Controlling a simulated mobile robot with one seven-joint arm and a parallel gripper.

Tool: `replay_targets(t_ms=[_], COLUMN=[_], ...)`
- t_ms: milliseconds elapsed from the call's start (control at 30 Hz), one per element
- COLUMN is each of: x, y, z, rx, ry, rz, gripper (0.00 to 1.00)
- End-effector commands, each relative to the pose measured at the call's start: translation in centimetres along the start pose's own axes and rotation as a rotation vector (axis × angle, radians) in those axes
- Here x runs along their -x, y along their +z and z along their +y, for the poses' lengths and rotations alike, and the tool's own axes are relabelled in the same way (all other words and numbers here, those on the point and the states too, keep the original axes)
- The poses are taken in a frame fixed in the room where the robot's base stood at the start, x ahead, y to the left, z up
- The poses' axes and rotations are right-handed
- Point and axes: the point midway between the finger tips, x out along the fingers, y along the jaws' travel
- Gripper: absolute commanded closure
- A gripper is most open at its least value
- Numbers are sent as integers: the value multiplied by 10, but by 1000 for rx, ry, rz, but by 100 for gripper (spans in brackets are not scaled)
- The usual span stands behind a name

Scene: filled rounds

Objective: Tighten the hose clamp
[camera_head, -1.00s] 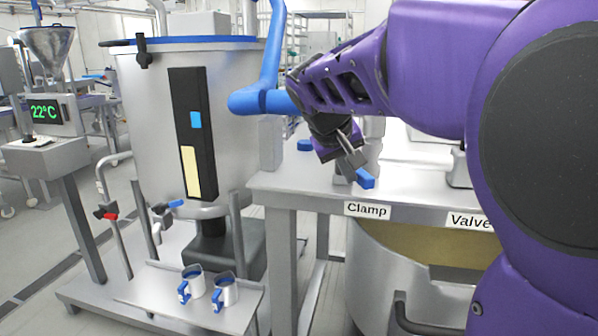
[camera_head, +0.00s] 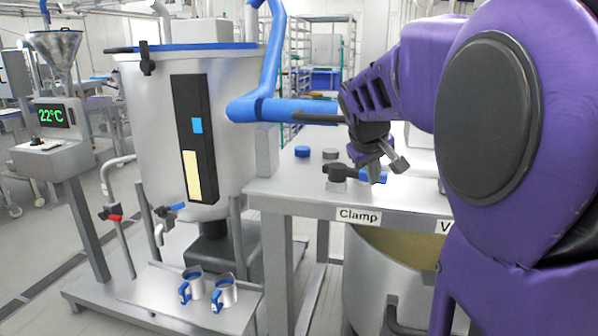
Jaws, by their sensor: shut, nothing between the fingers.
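A "Clamp" label (camera_head: 358,216) is on the front edge of the grey bench (camera_head: 290,190). Above it on the bench top stands a small grey fitting with a black part (camera_head: 337,173), probably the hose clamp. A blue piece (camera_head: 378,177) shows just to its right, partly behind my gripper. My gripper (camera_head: 388,168), at the end of my purple arm, is shut and empty, over the bench just right of the black part. I cannot tell whether it touches the blue piece. My fingers hide part of the clamp area.
Two round caps, one blue (camera_head: 302,151) and one darker (camera_head: 330,154), lie behind the clamp. A large steel tank (camera_head: 150,130) with a blue pipe (camera_head: 270,75) stands at left. Two steel jugs (camera_head: 227,293) sit on a low shelf. My arm covers the right side.

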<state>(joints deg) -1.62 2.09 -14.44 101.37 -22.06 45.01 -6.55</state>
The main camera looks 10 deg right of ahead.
Motion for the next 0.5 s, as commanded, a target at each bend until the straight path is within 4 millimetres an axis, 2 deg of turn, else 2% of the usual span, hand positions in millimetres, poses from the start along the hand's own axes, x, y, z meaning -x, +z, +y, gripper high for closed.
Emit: replay_targets(t_ms=[200, 500], x=[-7, -12], y=[-4, -8], z=[11, 16], rx=[-1, 1], ry=[1, 1], rz=[-2, 1], gripper=[100, 100])
